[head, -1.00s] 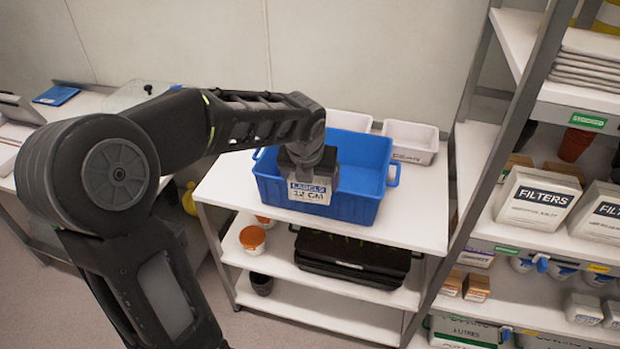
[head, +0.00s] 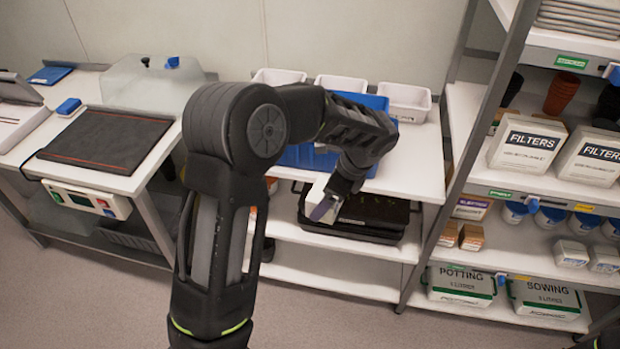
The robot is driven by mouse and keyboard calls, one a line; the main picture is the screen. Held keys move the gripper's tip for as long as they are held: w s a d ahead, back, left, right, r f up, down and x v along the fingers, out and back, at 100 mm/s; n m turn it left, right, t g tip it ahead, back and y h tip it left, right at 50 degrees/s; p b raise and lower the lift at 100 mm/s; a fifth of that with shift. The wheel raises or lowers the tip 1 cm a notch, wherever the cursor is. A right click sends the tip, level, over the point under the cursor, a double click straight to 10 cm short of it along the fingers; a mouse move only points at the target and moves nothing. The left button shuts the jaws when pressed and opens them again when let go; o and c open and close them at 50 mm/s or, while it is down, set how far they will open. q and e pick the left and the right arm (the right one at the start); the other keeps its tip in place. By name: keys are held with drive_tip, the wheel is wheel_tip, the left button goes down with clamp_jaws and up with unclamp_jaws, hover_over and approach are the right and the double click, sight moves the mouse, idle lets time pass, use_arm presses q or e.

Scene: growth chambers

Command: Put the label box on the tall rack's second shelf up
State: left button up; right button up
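The label box (head: 319,202) is a small white box with a bluish face, seen tilted in the head view. My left gripper (head: 338,196) appears shut on it and holds it in front of the low shelving unit, at the height of its middle shelf in the picture. My arm and gripper hide part of the box, and its print is not readable. The tall rack (head: 432,215) stands at the right. Its second shelf up (head: 512,250) carries small brown boxes, a white carton and blue-lidded tubs, with bare board between them. My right gripper is not in view.
A blue crate (head: 303,156) and white bins (head: 405,100) stand on the low unit's top. A black tray (head: 385,215) lies below. Potting and sowing boxes (head: 460,285) fill the rack's bottom shelf; filter boxes (head: 524,145) stand above. A bench (head: 165,180) is at left.

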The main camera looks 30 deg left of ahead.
use_arm(q)
drive_tip(key=s+d+f+n+g+h+b, duration=0.1)
drive_tip(key=s+d+f+n+g+h, duration=0.1)
drive_tip(key=d+f+n, duration=0.7)
wheel_tip(320, 180, down, 4)
drive_tip(key=n+g+h, duration=0.1)
drive_tip(key=n+h, duration=0.1)
drive_tip(key=n, duration=0.5)
drive_tip(key=shift+d+g+h+b, duration=0.3)
drive_tip(key=shift+d+g+b, duration=0.1)
drive_tip(key=shift+w, duration=0.1)
